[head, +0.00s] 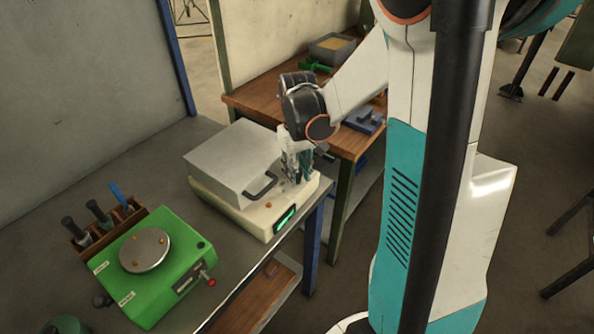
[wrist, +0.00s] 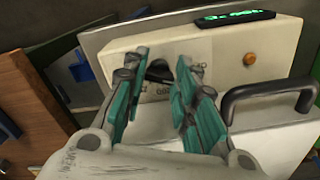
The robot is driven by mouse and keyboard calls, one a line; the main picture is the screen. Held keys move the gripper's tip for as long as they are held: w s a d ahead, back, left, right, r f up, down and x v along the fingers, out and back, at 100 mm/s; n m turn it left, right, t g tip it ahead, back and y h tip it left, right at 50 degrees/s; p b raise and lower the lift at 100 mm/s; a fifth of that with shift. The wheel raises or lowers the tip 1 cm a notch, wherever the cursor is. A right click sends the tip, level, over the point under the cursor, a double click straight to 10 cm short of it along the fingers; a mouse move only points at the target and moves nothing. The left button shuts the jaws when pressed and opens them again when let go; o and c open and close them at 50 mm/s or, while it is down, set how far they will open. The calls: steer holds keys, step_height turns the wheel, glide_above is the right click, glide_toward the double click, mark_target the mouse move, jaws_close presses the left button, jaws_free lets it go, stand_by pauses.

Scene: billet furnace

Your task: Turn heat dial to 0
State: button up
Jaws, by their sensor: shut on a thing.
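The heat dial (wrist: 159,71) is a dark knob on top of the cream furnace body (head: 255,219), seen between my fingers in the wrist view. In the head view my gripper hides it. My gripper (head: 298,181) points down at the furnace's right end. Scale marks show below the dial, partly hidden by the fingers. I cannot read which mark it points to. The green display (wrist: 235,18) is lit, but its text is unclear.
The furnace's grey lid (head: 228,158) with a dark handle (wrist: 268,93) is beside my gripper. An orange button (wrist: 250,58) sits near the display. A green hotplate (head: 158,280) and a wooden tool rack (head: 85,240) stand on the same bench. A wooden bench (head: 262,100) is behind.

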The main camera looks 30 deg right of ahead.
steer(key=shift+n, duration=1.3)
steer(key=shift+d, duration=0.1)
steer(key=o, duration=0.8)
steer(key=shift+c, duration=0.2)
step_height(320, 180, up, 12)
